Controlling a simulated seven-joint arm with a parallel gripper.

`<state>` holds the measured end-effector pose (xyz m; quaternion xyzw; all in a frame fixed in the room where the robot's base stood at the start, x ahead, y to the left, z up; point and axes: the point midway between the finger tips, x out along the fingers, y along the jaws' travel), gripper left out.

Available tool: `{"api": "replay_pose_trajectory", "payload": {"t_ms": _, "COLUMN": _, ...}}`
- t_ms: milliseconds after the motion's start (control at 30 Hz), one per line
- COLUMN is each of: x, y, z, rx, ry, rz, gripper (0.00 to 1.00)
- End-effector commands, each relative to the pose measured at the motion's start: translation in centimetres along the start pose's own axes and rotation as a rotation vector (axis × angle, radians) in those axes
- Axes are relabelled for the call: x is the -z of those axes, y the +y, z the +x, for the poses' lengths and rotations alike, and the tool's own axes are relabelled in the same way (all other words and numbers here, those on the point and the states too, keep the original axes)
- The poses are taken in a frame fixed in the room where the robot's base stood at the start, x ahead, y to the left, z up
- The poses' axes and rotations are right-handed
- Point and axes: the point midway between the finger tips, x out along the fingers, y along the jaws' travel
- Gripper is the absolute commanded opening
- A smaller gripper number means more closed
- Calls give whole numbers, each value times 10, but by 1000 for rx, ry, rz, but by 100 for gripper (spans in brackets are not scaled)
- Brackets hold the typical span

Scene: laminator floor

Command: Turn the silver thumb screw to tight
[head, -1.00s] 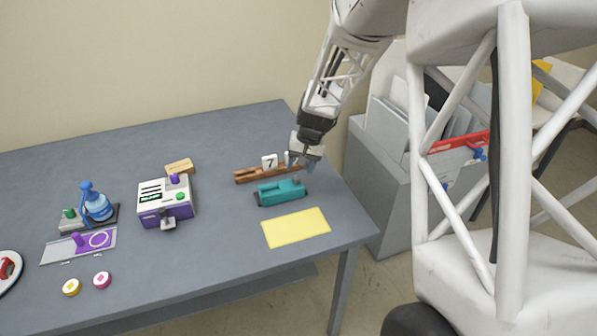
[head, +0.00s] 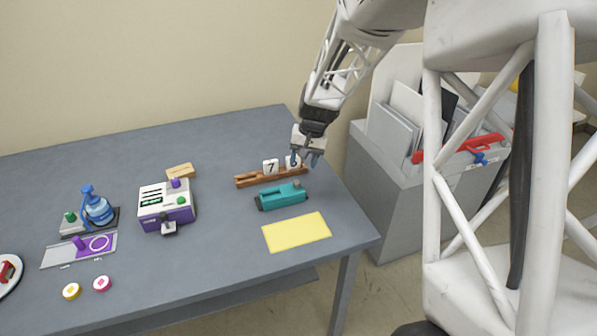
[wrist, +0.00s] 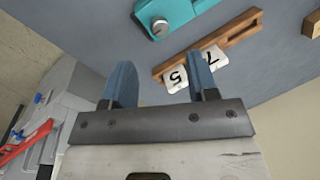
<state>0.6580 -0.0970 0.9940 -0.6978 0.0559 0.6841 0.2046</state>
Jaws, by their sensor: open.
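The silver thumb screw (head: 297,184) is a small round grey knob on the right end of the teal device (head: 280,197). The wrist view shows the screw (wrist: 160,27) from the side of my gripper, with a slot or mark across it too small to read. My gripper (head: 303,161) is open and empty, above and behind the screw, near the right end of the wooden tile rail (head: 258,178). In the wrist view its blue fingers (wrist: 158,65) are spread apart, and the screw lies beyond the gap between them, clear of both.
The rail holds white number tiles (head: 270,167) close to my fingers. A yellow mat (head: 297,232) lies in front of the teal device. A purple and white machine (head: 165,208) stands to the left. A grey bin of boards (head: 395,200) stands right of the table (head: 225,255).

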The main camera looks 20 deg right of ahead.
Motion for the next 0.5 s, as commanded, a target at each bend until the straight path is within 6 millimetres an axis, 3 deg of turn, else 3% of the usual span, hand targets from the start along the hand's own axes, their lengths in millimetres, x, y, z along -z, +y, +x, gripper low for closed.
{"api": "replay_pose_trajectory", "payload": {"t_ms": 500, "x": 3, "y": -28, "z": 8, "rx": -270, "ry": -34, "rz": 280, "gripper": 53}}
